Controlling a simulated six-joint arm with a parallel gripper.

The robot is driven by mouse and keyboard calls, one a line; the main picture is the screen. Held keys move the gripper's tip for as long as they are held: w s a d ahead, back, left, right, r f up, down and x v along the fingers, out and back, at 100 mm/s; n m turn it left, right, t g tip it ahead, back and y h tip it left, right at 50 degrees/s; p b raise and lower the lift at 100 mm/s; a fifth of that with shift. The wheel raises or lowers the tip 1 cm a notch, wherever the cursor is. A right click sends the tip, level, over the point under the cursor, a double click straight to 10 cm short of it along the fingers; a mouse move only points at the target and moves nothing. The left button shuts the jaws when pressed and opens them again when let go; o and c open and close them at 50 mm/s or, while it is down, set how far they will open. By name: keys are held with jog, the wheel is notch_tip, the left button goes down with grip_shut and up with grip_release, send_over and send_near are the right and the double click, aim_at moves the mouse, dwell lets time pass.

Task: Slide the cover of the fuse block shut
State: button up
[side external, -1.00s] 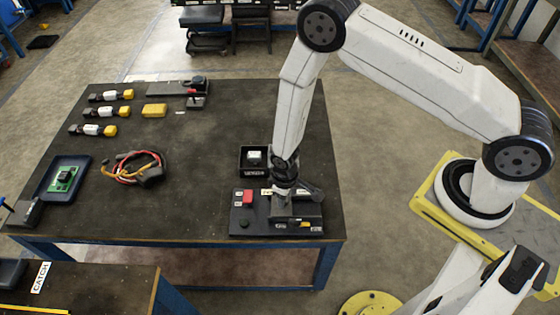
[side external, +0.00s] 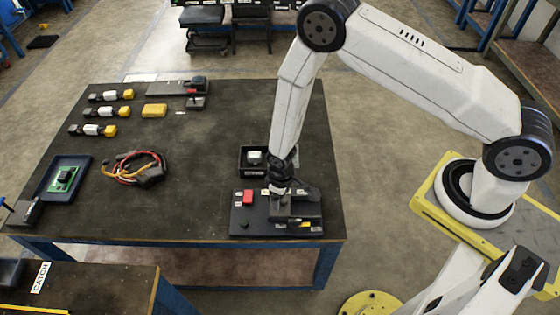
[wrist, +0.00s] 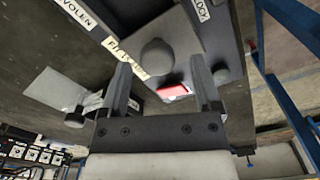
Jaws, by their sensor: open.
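The black panel (side external: 262,226) at the table's front right carries the fuse block, which my wrist and gripper partly hide in the side view. In the wrist view a grey plate (wrist: 190,35) with a round grey knob (wrist: 157,57) lies by a label that seems to begin with F; it looks like the fuse block's cover. My gripper (wrist: 165,80) is open, its fingers pointing toward the plate with the knob seen between them. I cannot tell whether they touch it. How far the cover is open is unclear.
A red block (side external: 248,197) and a green button (side external: 243,225) are on the panel's left, a small yellow part (side external: 305,225) on its right. A dark open box (side external: 254,158) stands behind. A cable bundle (side external: 137,167) lies left; bare table lies between.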

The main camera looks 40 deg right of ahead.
jog(key=shift+r, duration=3.8)
jog(key=s+d+r+m+t, duration=0.1)
jog(key=s+d+r, duration=0.1)
jog(key=r, duration=0.5)
jog(key=s+d+r+m, duration=0.1)
jog(key=s+d+r, duration=0.2)
jog(key=d+r, duration=0.2)
jog(key=s+d+r+m+t, duration=0.1)
jog(key=s+d+r, duration=0.2)
jog(key=r, duration=0.6)
jog(key=shift+s+d+r+m+t, duration=0.15)
jog(key=shift+d+r+m+t, duration=0.15)
jog(key=shift+r+m, duration=0.1)
jog(key=shift+f, duration=0.1)
